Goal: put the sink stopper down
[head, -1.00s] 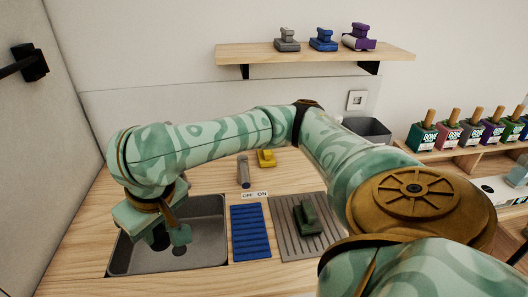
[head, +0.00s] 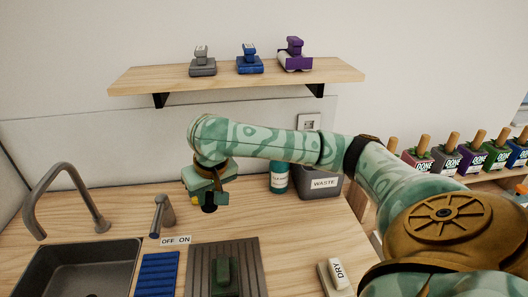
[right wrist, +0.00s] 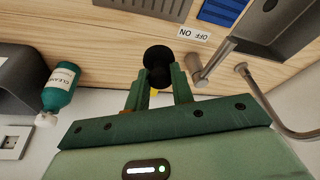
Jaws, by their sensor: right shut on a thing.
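The black sink stopper (head: 209,208) is held in my right gripper (head: 208,191), at the back of the wooden counter, right of the faucet handle. In the right wrist view the stopper (right wrist: 158,60) sits between the tips of the green fingers (right wrist: 159,86). It hangs over the counter; whether it touches the wood I cannot tell. The grey sink (head: 80,262) lies at the left, away from the gripper. My left gripper is not in view.
The curved spout (head: 45,195) and faucet handle (head: 162,213) stand left of the gripper. A teal cleaner bottle (head: 279,180) and grey waste bin (head: 322,187) stand to its right. A blue mat (head: 157,275) and ribbed board (head: 245,258) lie in front. A shelf (head: 235,78) hangs above.

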